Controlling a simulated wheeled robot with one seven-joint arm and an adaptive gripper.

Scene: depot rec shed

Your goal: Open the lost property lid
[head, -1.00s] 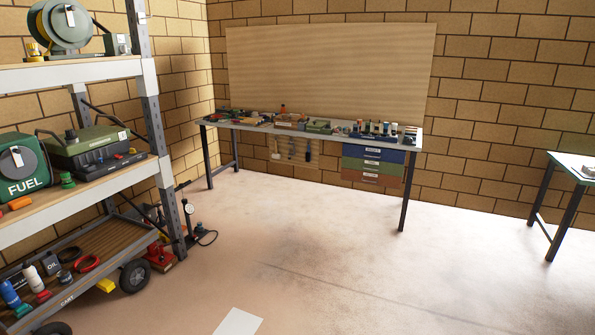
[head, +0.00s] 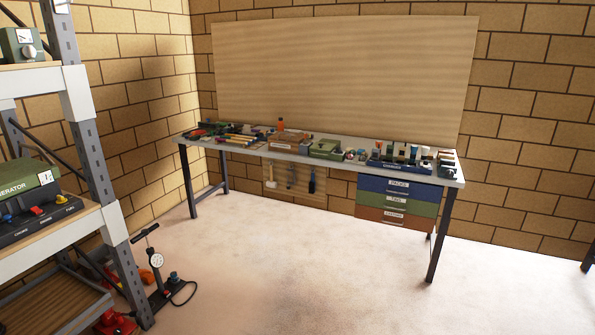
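No lid that I can read as lost property shows in the head view. On the far workbench (head: 300,159) stand a small green box (head: 326,149) and a brown box (head: 287,142), both too small to tell whether either is the lost property box. Labelled drawers in blue (head: 398,187), green (head: 396,203) and brown (head: 394,216) hang under the bench's right end. My gripper is not in view.
Metal shelving (head: 93,165) stands close on the left, with a green generator (head: 28,187) on it. A floor pump (head: 157,262) stands beside its post. Tools hang on a board (head: 295,187) under the bench. The floor (head: 290,275) in front is clear.

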